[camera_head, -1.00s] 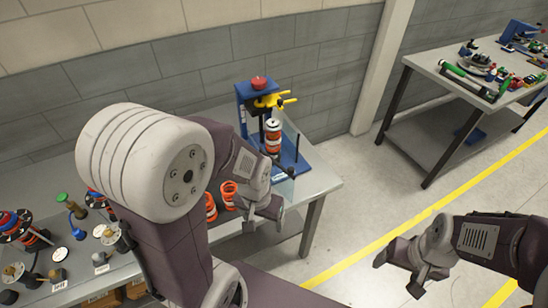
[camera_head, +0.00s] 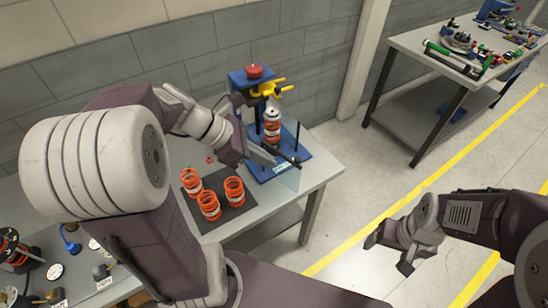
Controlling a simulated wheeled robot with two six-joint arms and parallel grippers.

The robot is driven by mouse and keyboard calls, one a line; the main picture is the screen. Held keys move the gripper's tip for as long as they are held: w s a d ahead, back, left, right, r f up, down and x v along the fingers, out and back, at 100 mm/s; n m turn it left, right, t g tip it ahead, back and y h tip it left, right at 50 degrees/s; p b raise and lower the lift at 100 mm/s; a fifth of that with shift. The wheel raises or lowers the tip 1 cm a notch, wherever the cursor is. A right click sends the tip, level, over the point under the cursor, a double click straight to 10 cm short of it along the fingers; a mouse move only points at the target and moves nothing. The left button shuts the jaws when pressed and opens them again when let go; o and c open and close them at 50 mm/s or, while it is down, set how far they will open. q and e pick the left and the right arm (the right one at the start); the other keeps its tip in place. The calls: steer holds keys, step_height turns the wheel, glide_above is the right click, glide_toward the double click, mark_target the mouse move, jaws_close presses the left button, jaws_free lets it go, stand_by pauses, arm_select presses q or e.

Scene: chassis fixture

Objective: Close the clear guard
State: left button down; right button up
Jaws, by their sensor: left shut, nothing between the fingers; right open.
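A blue fixture (camera_head: 240,77) with a red knob and yellow clamp parts stands on the grey table. An orange and white coil part (camera_head: 272,127) stands upright in it. The clear guard (camera_head: 291,178) is a faint transparent panel at the fixture's front right; its outline is hard to make out. My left gripper (camera_head: 288,158) is shut and empty, in front of the coil part and over the blue base, close to the guard. I cannot tell whether it touches the guard. My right gripper (camera_head: 388,255) is open and empty over the floor at the right.
Several orange coils (camera_head: 209,205) stand on a dark mat left of the fixture. Gauges and small parts (camera_head: 70,240) sit at the table's left. A second table (camera_head: 425,48) with tools stands at the back right. The floor between the tables is free.

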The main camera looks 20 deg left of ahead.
arm_select(q)
steer(key=a+n+t+y, duration=0.1)
steer(key=a+n+t, duration=0.1)
steer(key=a, duration=0.3)
steer(key=b, duration=0.2)
glide_toward(296, 164)
step_height(296, 164, down, 4)
steer(key=a, duration=0.1)
steer(key=shift+w+d+f+p, duration=0.15)
steer(key=shift+w+d+p, duration=0.1)
steer(key=shift+w+d, duration=0.6)
steer(key=shift+w+d+f+p, duration=0.1)
steer(key=shift+w+d+p, duration=0.1)
steer(key=shift+w+d, duration=0.6)
steer(key=shift+w, duration=0.1)
